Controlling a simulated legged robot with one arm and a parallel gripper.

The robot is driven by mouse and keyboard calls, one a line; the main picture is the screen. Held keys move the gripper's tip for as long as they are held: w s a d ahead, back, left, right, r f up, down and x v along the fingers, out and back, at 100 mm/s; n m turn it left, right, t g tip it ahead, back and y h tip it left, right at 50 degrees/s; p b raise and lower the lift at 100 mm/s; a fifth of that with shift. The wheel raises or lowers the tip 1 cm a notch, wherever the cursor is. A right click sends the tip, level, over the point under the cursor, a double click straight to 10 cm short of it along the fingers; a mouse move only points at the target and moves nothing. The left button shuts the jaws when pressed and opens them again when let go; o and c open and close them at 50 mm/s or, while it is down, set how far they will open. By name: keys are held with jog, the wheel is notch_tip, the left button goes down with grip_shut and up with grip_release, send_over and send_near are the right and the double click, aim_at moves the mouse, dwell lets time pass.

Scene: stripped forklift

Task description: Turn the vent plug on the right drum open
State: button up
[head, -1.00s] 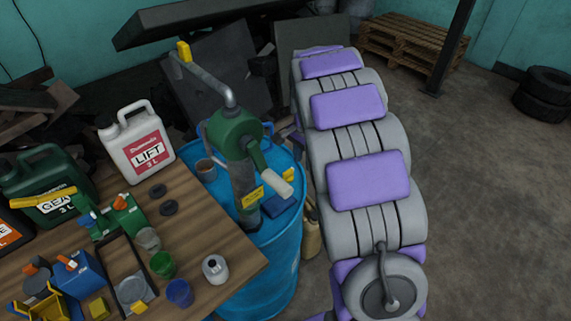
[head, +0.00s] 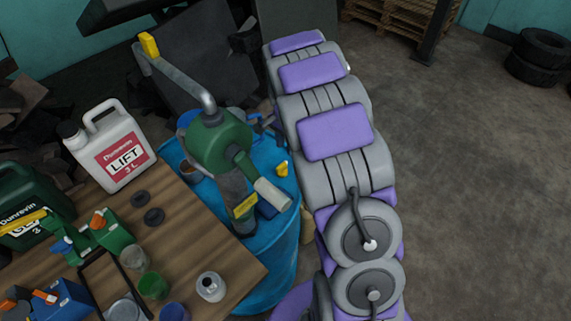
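The blue drum (head: 281,262) stands right of the wooden bench, with a green hand pump (head: 221,140) on its top. A small yellow piece (head: 282,169) on the drum top, right of the pump, looks like the vent plug; its turn position is too small to read. My grey and purple arm runs up the picture just right of the drum. A small bluish-purple shape (head: 265,124) beside the arm, above the drum's far edge, looks like my gripper. It appears apart from the yellow piece. Its fingers are too small and partly hidden to read.
The pump's pale handle (head: 272,194) juts close to the yellow piece. The wooden bench (head: 195,232) holds a white LIFT jug (head: 110,147), cups and a small bottle (head: 210,287). Concrete floor (head: 470,180) is open at right, with tyres (head: 540,60) and a pallet (head: 400,14) behind.

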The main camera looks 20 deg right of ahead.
aim_at(282, 164)
jog(key=a+f, duration=0.1)
jog(key=f, duration=0.1)
jog(key=a+f, duration=0.1)
jog(key=f, duration=0.1)
jog(key=a+f+b, duration=0.1)
jog(key=f, duration=0.1)
jog(key=shift+s+f, duration=0.15)
jog(key=shift+f, duration=0.15)
jog(key=d+f, duration=0.1)
jog(key=f, duration=0.1)
jog(key=shift+d+f+b, duration=0.35)
jog(key=shift+f, duration=0.05)
jog(key=shift+d+f, duration=0.2)
jog(key=shift+d, duration=0.2)
jog(key=shift+a, duration=0.45)
jog(key=shift+a+r, duration=0.1)
jog(key=shift+a, duration=0.45)
jog(key=shift+c, duration=1.9)
jog(key=shift+d, duration=0.15)
jog(key=shift+c, duration=0.8)
jog(key=shift+d, duration=0.35)
grip_shut()
